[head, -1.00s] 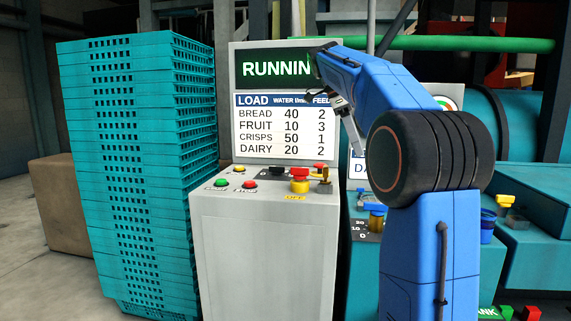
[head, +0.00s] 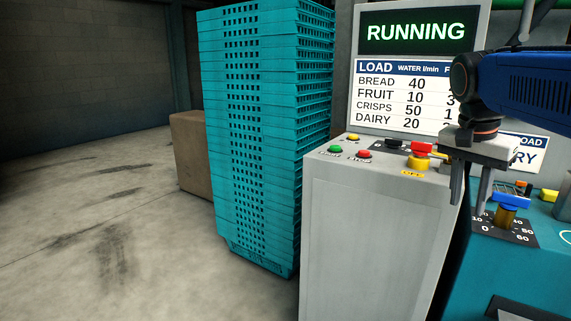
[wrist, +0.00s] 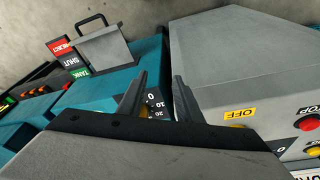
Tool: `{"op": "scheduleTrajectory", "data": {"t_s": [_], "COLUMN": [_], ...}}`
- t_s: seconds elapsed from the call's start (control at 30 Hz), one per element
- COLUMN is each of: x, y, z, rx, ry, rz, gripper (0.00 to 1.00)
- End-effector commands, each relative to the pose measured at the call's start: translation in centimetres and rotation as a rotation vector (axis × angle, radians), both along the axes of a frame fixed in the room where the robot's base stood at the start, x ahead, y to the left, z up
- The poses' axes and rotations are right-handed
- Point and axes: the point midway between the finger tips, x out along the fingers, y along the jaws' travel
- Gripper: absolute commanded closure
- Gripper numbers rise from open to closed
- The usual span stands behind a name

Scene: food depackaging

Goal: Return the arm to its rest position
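My gripper (head: 470,206) hangs pointing down at the right of the head view, below my blue arm. Its two fingers are apart with nothing between them. It appears in front of the right side of the grey control cabinet (head: 375,235), by the teal machine. In the wrist view the fingers of my gripper (wrist: 160,76) also stand apart and empty, with the teal machine and the grey cabinet beyond them. Much of my arm is outside the head view.
A display reading RUNNING (head: 416,32) stands above a load table (head: 400,95). The cabinet top has a red-and-yellow switch (head: 420,155) and buttons.

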Motion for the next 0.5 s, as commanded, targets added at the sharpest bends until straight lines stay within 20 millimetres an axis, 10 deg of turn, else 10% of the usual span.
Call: {"op": "scheduleTrajectory", "data": {"t_s": [0.5], "x": [-11.1], "y": [7.5], "z": [-15.0], "rx": [-0.034], "ry": [-0.106], "rz": [0.758], "gripper": [0.68]}}
